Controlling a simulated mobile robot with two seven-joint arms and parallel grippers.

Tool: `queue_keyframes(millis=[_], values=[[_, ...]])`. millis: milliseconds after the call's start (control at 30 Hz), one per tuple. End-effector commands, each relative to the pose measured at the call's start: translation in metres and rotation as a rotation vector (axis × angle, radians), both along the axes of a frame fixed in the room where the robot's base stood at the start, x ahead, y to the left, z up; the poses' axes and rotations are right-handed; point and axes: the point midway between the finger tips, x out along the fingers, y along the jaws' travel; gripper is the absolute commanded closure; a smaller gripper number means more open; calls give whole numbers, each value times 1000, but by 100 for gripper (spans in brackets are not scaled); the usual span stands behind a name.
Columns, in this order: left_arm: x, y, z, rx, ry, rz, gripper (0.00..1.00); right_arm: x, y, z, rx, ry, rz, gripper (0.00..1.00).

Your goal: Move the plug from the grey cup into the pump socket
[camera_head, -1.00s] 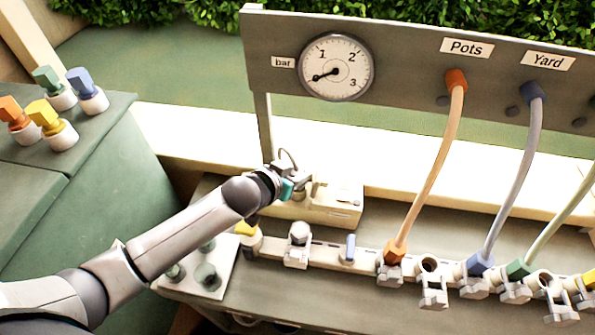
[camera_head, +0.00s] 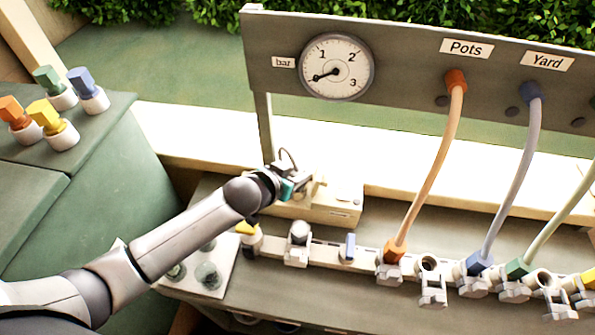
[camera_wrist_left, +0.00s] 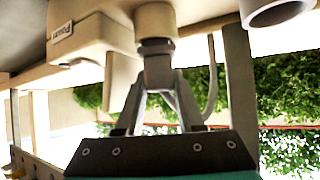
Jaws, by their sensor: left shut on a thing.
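My left gripper (camera_head: 308,184) is at the left end of the cream pump box (camera_head: 345,205). In the left wrist view its fingers (camera_wrist_left: 159,82) are shut on the grey plug (camera_wrist_left: 158,68). The plug is lined up with a round cream socket (camera_wrist_left: 154,20) beside the box labelled Power (camera_wrist_left: 85,40), and its collar meets or nearly meets the socket. How deep it sits cannot be told. A pale cable (camera_wrist_left: 212,85) hangs beside the fingers. A grey open cylinder (camera_wrist_left: 278,10), possibly the grey cup, shows at the wrist view's top right.
A manifold rail (camera_head: 325,252) with several valves and hoses runs in front of the pump. A gauge panel (camera_head: 400,65) stands behind. A white tray (camera_head: 225,262) with glass cups lies below my arm. Coloured connectors (camera_head: 60,133) stand on the green box at left.

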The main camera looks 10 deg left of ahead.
Motion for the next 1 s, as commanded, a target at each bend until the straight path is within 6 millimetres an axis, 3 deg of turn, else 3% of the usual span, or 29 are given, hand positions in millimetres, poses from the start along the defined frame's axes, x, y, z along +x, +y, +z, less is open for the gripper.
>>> queue_keyframes(millis=[367, 400, 467, 767, 1000], values=[[0, 0, -8, 0, -1, 0, 100, 0, 0, -5, 0, 0, 0, 50], [0, 0, -7, 0, -1, 0, 59, 0, 0, -5, 0, 0, 0, 50], [0, 0, -7, 0, -1, 0, 52, 0, 0, -5, 0, 0, 0, 50], [-2, 0, -6, -1, 1, 0, 51, 0, 0, -2, 0, 0, 0, 50], [-15, 5, 6, -1, 2, 1, 51, 0, 0, 18, 0, 0, 0, 50]])
